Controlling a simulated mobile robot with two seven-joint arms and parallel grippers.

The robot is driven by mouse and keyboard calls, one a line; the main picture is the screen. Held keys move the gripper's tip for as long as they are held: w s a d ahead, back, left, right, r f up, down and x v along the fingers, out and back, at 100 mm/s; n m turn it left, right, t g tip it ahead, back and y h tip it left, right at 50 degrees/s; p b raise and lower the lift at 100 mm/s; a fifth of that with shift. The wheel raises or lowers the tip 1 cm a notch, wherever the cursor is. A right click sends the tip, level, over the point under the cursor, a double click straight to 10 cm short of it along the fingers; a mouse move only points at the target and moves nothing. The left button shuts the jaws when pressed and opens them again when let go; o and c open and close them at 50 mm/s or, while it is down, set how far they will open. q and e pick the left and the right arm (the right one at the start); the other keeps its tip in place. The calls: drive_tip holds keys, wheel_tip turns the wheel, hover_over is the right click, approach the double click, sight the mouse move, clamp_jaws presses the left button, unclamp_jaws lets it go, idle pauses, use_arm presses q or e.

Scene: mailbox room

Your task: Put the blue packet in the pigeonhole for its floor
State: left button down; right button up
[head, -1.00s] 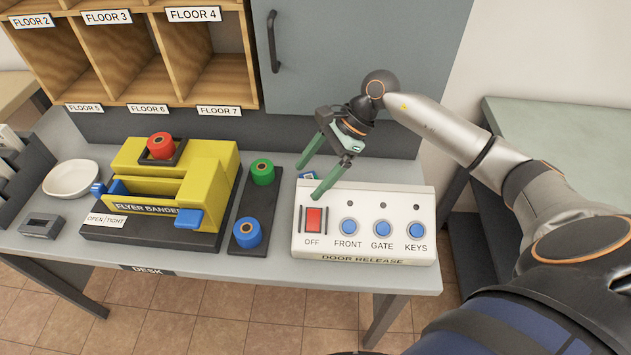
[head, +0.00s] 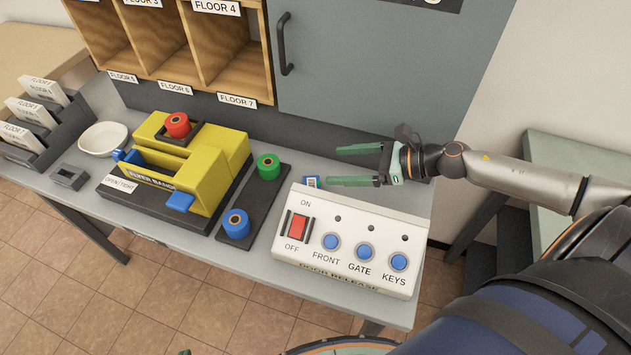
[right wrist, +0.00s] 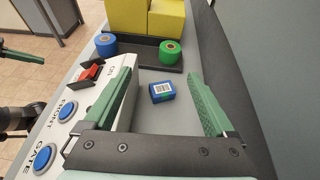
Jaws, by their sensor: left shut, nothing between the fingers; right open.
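The blue packet (head: 312,183) is a small blue box with a white label, lying on the desk behind the door release box. It shows whole in the right wrist view (right wrist: 162,92), its label too small to read. My right gripper (head: 335,165) is open and empty, fingers pointing left across the desk, with the packet close to its tips. In the right wrist view the packet appears between the fingers, not gripped. The wooden pigeonholes (head: 232,50) stand at the back, with floor labels. My left gripper (head: 185,352) barely shows at the bottom edge, shut and empty.
The white door release box (head: 350,240), with a red switch and blue buttons, stands in front of the packet. Left of it are a dark tray with green (head: 268,166) and blue rolls (head: 236,223) and the yellow flyer bander (head: 215,150). A grey cabinet (head: 385,70) rises behind.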

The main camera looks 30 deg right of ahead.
drive_tip(key=d, duration=0.1)
drive_tip(key=b, duration=0.2)
approach(315, 185)
drive_tip(key=shift+w+a+f+m+t, duration=0.3)
drive_tip(key=shift+w+a+f+m, duration=0.15)
drive_tip(key=shift+a, duration=0.35)
drive_tip(key=shift+w+a+f+p, duration=0.15)
drive_tip(key=shift+w+a+p, duration=0.05)
drive_tip(key=shift+w+p, duration=0.15)
drive_tip(key=shift+h, duration=0.3)
drive_tip(key=shift+x, duration=3.35)
drive_tip(key=shift+s+f, duration=0.1)
drive_tip(key=c, duration=1.2)
